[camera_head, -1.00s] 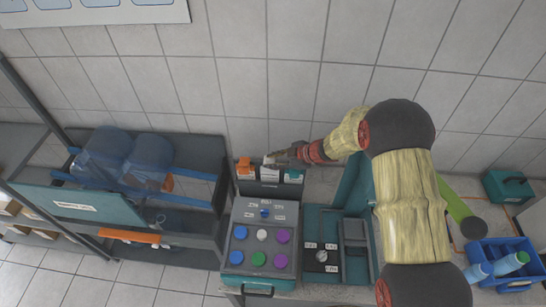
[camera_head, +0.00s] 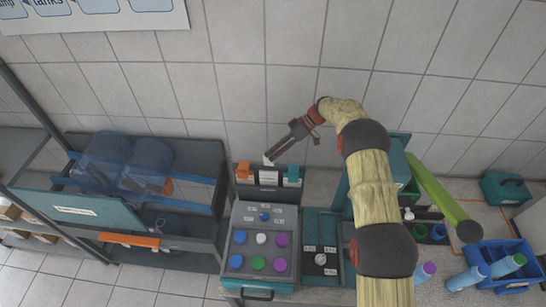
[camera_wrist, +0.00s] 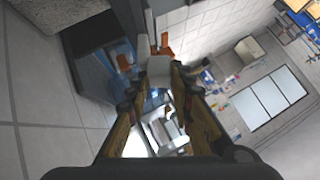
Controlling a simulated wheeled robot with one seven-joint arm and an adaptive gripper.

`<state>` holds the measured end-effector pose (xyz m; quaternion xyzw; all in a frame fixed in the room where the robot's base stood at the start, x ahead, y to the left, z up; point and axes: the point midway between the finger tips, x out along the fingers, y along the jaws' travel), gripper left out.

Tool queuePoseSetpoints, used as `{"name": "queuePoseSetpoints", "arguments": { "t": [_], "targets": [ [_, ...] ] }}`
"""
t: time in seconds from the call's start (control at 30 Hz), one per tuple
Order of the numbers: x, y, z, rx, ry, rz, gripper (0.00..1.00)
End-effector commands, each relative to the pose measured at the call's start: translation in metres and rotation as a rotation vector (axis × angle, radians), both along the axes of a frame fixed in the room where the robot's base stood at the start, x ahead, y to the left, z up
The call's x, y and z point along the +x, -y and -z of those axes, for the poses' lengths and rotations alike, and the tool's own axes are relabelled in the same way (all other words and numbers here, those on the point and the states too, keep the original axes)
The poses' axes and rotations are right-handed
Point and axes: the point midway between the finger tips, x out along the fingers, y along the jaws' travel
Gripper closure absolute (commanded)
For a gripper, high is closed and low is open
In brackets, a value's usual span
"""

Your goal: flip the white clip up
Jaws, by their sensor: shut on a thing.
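The white clip (camera_head: 268,161) is the middle one on a dark rack, between an orange clip (camera_head: 243,171) and a teal clip (camera_head: 291,175). It shows as a small white piece sticking up at the rack's top edge. My gripper (camera_head: 271,157) comes down from the upper right with its fingertips at this clip. In the wrist view my gripper (camera_wrist: 158,80) is shut on a white block, the white clip (camera_wrist: 158,71), between its fingertips. The fingers hide part of the clip. An orange piece (camera_wrist: 162,44) shows just beyond it.
A grey panel (camera_head: 285,217) with several coloured knobs stands in front of the rack. A tiled wall (camera_head: 220,80) rises behind. Blue transparent jugs (camera_head: 148,160) are on the left shelf. A teal unit (camera_head: 311,226) is at the right, with a blue crate (camera_head: 520,278) beyond.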

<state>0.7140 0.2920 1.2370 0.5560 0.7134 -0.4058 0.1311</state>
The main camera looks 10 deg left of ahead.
Motion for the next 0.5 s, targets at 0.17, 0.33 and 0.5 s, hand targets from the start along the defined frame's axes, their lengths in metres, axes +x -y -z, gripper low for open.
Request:
{"name": "queuePoseSetpoints", "arguments": {
  "t": [0.17,0.33,0.5],
  "targets": [
    [0.009,-0.001,0.009,-0.005,-0.103,0.001,1.0],
    [0.013,-0.001,0.01,-0.009,-0.176,0.002,1.0],
    [0.017,-0.001,0.011,-0.012,-0.231,0.002,1.0]
  ]
}}
